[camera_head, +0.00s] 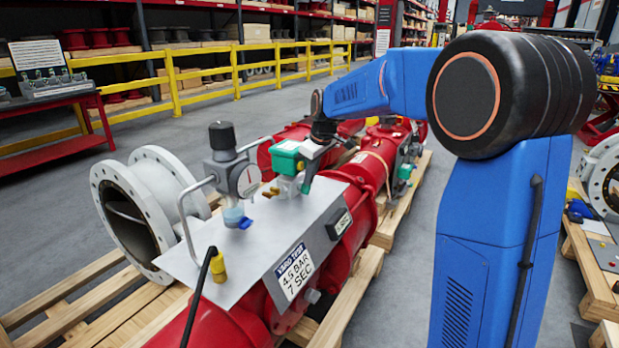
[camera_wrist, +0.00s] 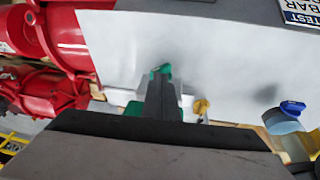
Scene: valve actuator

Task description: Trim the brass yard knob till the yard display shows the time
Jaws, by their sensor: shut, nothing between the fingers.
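The yard sign (camera_head: 294,271) reads 4.5 BAR and 7 SEC on the front of the grey plate (camera_head: 200,262). A small dark display box (camera_head: 340,222) stands near the plate's right edge; its text is too small to read surely. I cannot tell surely which is the knob. My gripper (camera_head: 307,184) is shut and empty, pointing down beside the block, its green fingertips (camera_wrist: 160,71) over the plate.
A filter unit with a round gauge (camera_head: 248,180) and blue lever (camera_head: 245,223) stands left of the block. Red actuator bodies (camera_head: 378,160) lie on pallets; a white flanged pipe (camera_head: 122,211) lies left.

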